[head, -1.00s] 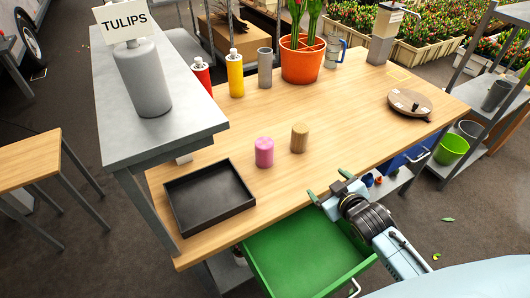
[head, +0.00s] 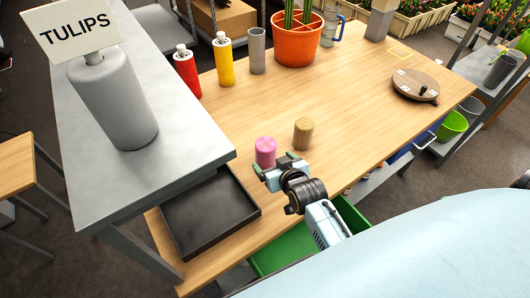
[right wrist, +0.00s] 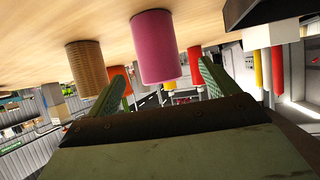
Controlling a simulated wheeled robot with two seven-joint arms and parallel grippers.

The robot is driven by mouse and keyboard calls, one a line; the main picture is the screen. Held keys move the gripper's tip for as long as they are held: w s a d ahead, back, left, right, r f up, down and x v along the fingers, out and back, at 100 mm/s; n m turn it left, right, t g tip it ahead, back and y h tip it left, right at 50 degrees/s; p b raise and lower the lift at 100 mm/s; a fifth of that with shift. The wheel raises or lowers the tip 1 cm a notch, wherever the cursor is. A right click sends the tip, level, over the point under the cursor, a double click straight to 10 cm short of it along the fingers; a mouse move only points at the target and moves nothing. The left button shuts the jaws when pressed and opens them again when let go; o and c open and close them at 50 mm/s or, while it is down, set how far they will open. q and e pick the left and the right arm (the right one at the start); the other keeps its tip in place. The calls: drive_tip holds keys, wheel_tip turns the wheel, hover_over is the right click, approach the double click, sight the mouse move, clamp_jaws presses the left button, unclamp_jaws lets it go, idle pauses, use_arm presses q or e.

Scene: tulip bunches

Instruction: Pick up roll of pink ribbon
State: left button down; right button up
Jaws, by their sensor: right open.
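The roll of pink ribbon (head: 265,148) stands upright on the wooden table. My right gripper (head: 278,166) is open, low over the table just on the near side of the pink roll. In the right wrist view, which looks upside down, the pink roll (right wrist: 155,46) appears between the two green fingertips (right wrist: 164,78), ahead of them. I cannot tell whether the fingers reach around it. A tan twine-like roll (head: 303,133) stands to the right of the pink one; it also shows in the right wrist view (right wrist: 85,68). My left gripper is out of view.
A black tray (head: 251,211) lies at left, beside a grey raised shelf (head: 175,145). Red (head: 187,75) and yellow (head: 223,65) bottles, a grey cylinder (head: 257,52) and an orange pot (head: 297,47) stand behind. An open green drawer (head: 283,252) is below.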

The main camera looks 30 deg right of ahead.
sight(270, 157)
drive_tip(key=shift+x, duration=1.2)
drive_tip(key=shift+w+f, duration=0.1)
drive_tip(key=shift+w, duration=0.15)
drive_tip(key=shift+w+d+f+b, duration=0.2)
drive_tip(key=shift+w+f+b, duration=0.1)
drive_tip(key=shift+w, duration=0.35)
drive_tip(key=x, duration=0.2)
drive_tip(key=shift+w+d+f, duration=0.1)
drive_tip(key=shift+w, duration=0.2)
drive_tip(key=shift+w+f+b, duration=0.2)
drive_tip(key=shift+w+b, duration=0.1)
drive_tip(key=shift+w, duration=0.2)
drive_tip(key=shift+c, duration=0.4)
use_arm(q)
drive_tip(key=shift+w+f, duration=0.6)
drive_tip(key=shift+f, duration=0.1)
use_arm(e)
drive_tip(key=c, duration=1)
drive_tip(key=shift+c, duration=0.2)
